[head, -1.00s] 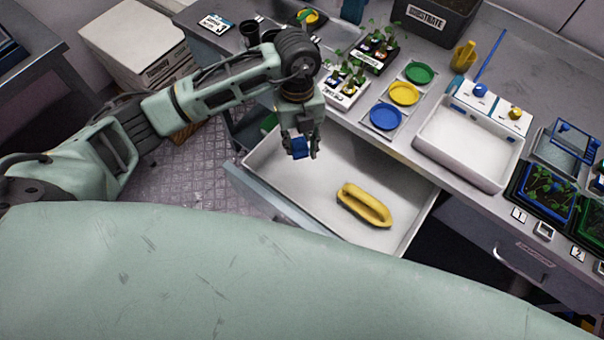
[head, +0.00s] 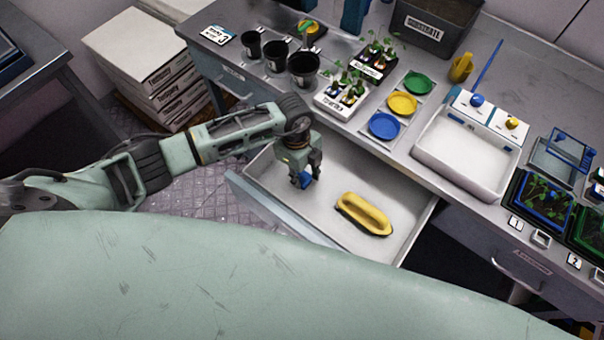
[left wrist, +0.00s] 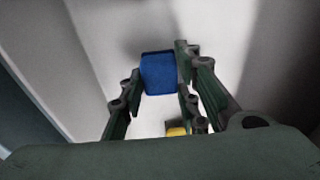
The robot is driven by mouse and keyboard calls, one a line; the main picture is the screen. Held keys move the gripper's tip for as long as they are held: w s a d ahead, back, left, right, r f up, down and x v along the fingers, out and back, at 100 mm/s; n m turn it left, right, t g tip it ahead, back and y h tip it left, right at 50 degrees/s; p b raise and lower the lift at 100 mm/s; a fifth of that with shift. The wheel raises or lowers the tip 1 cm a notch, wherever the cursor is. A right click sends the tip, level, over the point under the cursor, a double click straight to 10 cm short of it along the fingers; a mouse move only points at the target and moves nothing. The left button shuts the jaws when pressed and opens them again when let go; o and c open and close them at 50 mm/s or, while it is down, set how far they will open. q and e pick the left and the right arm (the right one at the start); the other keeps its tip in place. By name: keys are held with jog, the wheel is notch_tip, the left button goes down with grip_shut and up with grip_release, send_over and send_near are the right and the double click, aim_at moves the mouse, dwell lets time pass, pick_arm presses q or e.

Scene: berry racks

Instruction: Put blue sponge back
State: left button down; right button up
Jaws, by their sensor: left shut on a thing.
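The blue sponge (head: 305,180) is between the fingertips of my left gripper (head: 304,178), which is shut on it. They are inside or just above the left part of the open drawer (head: 285,200). In the left wrist view the sponge (left wrist: 159,73) is a blue block held between the two fingers of my left gripper (left wrist: 160,85), with the pale drawer floor behind it. I cannot tell whether the sponge touches the floor. A yellow, boat-shaped item (head: 364,214) lies in the drawer to the right; a bit of yellow (left wrist: 176,131) shows in the left wrist view. My right gripper is not in view.
The bench above the drawer holds black pots (head: 302,68), seedling trays (head: 342,95), coloured dishes (head: 384,126) and a white basin (head: 462,155). The drawer's front panel (head: 270,208) stands out over the floor. The drawer floor between the sponge and the yellow item is clear.

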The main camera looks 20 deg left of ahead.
pick_arm(q)
jog(key=shift+f, duration=0.65)
jog(key=shift+f, duration=0.1)
jog(key=shift+f, duration=0.15)
jog(key=c, duration=1.6)
grip_release()
jog(key=o, duration=0.3)
